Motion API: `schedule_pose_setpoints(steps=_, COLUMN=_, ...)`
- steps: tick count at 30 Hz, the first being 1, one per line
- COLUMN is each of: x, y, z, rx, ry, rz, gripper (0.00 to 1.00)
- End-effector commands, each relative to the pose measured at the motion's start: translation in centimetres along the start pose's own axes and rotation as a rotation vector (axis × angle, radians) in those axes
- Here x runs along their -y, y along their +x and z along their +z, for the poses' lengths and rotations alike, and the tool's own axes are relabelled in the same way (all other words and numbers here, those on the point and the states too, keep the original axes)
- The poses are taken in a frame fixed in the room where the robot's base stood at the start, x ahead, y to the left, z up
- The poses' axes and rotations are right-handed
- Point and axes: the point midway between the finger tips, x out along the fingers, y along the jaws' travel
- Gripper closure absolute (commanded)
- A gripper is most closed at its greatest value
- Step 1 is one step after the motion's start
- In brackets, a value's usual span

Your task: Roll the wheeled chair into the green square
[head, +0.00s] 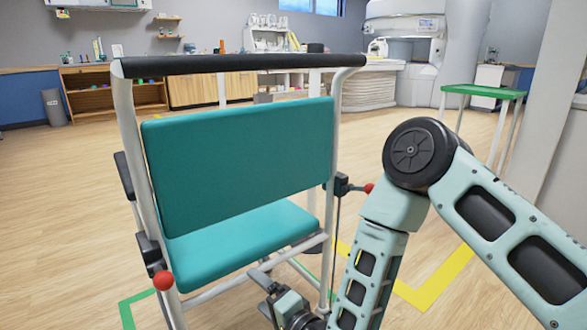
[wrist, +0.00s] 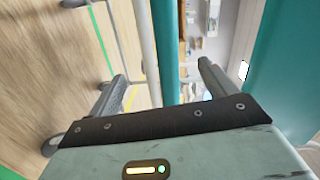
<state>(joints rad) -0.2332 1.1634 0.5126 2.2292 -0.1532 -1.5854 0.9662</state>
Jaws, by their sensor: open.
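The wheeled chair (head: 235,165) stands upright in front of me, its back toward me. It has a teal backrest and seat, a white tube frame and a black push bar across the top. My gripper (head: 262,283) is low behind the chair, below the seat's near edge. In the wrist view my gripper (wrist: 162,72) is open, with a white tube and a teal panel edge showing between its fingers; I cannot tell whether they touch. Green floor tape of the square (head: 127,312) shows at the chair's lower left and under its right side.
Yellow floor tape (head: 432,287) lies to the right, partly behind my arm. A green-topped table (head: 484,91) stands at right near a pillar. The scanner bed (head: 362,86) and wooden cabinets (head: 212,90) are at the back. Wood floor is open to the left and beyond the chair.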

Motion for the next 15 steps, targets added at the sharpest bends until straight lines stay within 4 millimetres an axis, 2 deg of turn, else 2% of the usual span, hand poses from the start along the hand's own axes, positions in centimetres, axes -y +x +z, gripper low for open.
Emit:
schedule_pose_setpoints(steps=1, x=1.4, y=0.2, z=0.4, rx=0.043, ry=-0.065, rz=0.034, gripper=0.16)
schedule_pose_setpoints(steps=4, x=3.0, y=-0.1, z=1.4, rx=0.151, ry=-0.224, rz=0.142, gripper=0.16)
schedule_pose_setpoints(steps=8, x=4.6, y=-1.9, z=2.1, rx=0.294, ry=-0.436, rz=0.293, gripper=0.16)
schedule_pose_setpoints(steps=11, x=5.8, y=-4.2, z=2.4, rx=0.403, ry=-0.590, rz=0.404, gripper=0.16)
schedule_pose_setpoints(steps=15, x=7.6, y=-8.6, z=2.1, rx=0.557, ry=-0.782, rz=0.560, gripper=0.16)
